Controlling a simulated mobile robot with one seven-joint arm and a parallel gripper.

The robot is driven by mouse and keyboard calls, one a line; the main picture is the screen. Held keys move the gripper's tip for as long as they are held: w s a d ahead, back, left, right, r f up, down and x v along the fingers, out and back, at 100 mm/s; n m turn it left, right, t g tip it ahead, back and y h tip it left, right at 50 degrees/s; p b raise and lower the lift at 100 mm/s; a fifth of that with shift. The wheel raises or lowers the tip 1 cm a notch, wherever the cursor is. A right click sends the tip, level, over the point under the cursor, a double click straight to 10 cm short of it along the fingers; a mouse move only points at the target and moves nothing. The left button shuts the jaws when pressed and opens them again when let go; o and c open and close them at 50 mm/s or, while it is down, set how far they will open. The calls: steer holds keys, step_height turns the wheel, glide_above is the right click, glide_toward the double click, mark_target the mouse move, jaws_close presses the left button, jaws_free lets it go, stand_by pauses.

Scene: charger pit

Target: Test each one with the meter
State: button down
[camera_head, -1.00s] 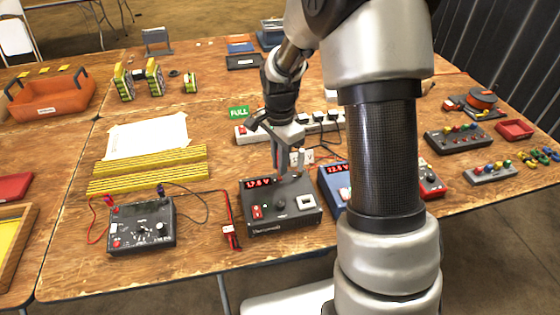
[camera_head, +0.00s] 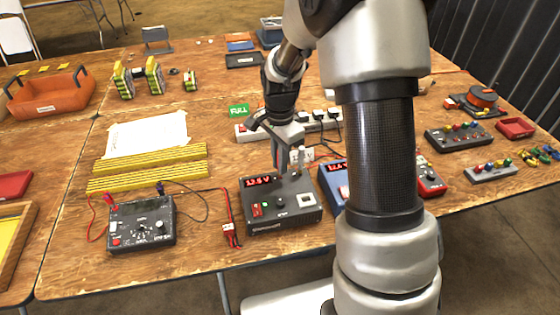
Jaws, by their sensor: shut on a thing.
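The meter (camera_head: 142,232) is a dark box with a dial, at the front left of the table. Its display looks dark. A red and a dark lead run from it, and a red clip end (camera_head: 230,234) lies to its right. A dark grey charger (camera_head: 283,219) with a lit red display stands right of the clip. My gripper (camera_head: 292,165) points down over the back of this charger. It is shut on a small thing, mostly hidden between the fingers. A blue charger (camera_head: 334,187) and a red one (camera_head: 430,181) stand further right, partly behind my arm.
A white power strip (camera_head: 262,131) with plugs and a green FULL sign (camera_head: 239,110) stand behind the charger. Yellow ribbed strips (camera_head: 148,170) and a paper sheet (camera_head: 146,136) lie behind the meter. An orange tray (camera_head: 50,97) is at the far left. My arm hides the middle right.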

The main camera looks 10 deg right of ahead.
steer(key=shift+f, duration=0.3)
stand_by(0.5)
steer(key=c, duration=1.4)
jaws_free()
steer(key=shift+o, duration=0.2)
steer(key=shift+r+p, duration=2.65)
steer(key=shift+r, duration=1.15)
